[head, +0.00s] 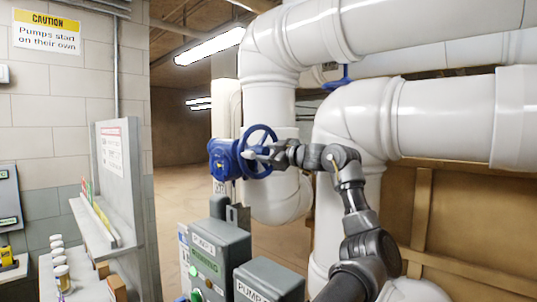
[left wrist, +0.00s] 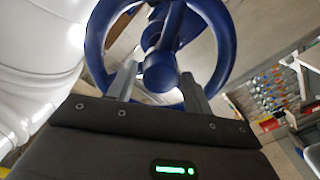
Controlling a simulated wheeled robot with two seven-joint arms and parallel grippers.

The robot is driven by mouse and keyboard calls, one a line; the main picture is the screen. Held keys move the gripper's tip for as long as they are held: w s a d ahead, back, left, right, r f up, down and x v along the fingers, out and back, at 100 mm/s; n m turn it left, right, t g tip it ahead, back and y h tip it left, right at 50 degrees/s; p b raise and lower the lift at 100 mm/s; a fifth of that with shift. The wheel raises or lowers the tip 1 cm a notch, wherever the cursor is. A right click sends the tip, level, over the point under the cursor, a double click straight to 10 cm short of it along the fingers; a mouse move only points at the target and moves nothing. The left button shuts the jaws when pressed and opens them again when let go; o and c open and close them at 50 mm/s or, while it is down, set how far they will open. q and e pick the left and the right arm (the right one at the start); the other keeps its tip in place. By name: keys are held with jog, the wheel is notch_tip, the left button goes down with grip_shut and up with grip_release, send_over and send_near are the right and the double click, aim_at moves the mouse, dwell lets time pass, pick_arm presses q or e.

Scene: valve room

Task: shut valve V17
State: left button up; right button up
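A blue handwheel (head: 258,151) sits on a blue valve body (head: 222,159) on the white pipework, in the middle of the head view. A small tag (head: 219,187) hangs below the body; its text is too small to read surely. My left gripper (head: 252,154) is at the wheel's face. In the left wrist view the wheel (left wrist: 98,35) fills the top, with its hub (left wrist: 160,72) between my two fingers. The fingers (left wrist: 158,78) stand apart, near the wheel's lower rim; I cannot tell whether they touch it. My right gripper is not in view.
Large white pipes (head: 440,115) fill the right side. Another blue handle (head: 337,80) is higher up behind. Grey pump boxes (head: 220,250) stand below the valve. A shelf with a panel (head: 118,160) is at the left. Open floor (head: 180,190) lies between shelf and pipes.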

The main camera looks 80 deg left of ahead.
pick_arm(q)
jog(key=shift+o, duration=0.6)
jog(key=shift+w, duration=0.1)
jog(key=shift+w+d+f, duration=0.1)
jog(key=shift+d, duration=0.1)
jog(key=b+v, duration=0.4)
jog(key=v, duration=0.6)
jog(key=shift+d, duration=0.1)
